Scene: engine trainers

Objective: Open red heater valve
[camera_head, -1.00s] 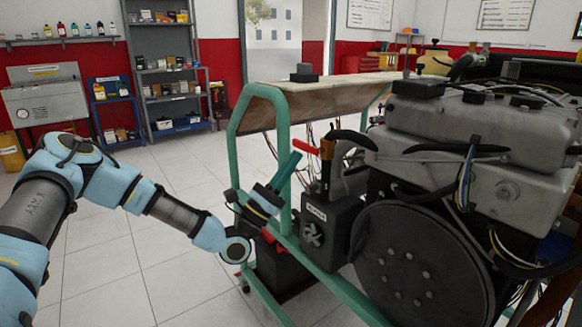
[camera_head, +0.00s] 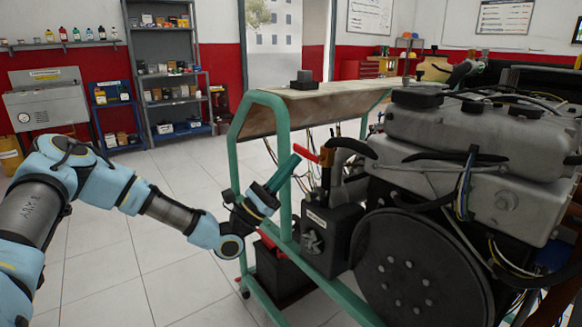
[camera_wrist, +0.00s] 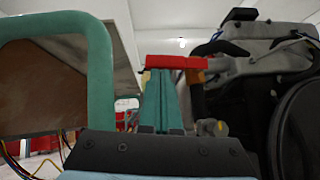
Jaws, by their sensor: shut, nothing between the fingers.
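The red heater valve handle (camera_head: 306,153) sits at the top of the valve, beside the engine block. It also shows in the wrist view (camera_wrist: 178,62) as a red bar lying crosswise just past my fingertips. My gripper (camera_head: 294,160) has teal fingers, is shut and empty, and points up at the handle from the lower left. In the wrist view the fingers (camera_wrist: 162,95) lie together, with their tips just under or against the red bar; I cannot tell whether they touch. An orange valve part (camera_head: 327,156) stands to the right of the handle.
The green frame tube (camera_head: 283,185) of the trainer stands close to my gripper, and fills the left of the wrist view (camera_wrist: 101,85). The engine (camera_head: 480,140) with a large dark pulley (camera_head: 420,265) is on the right.

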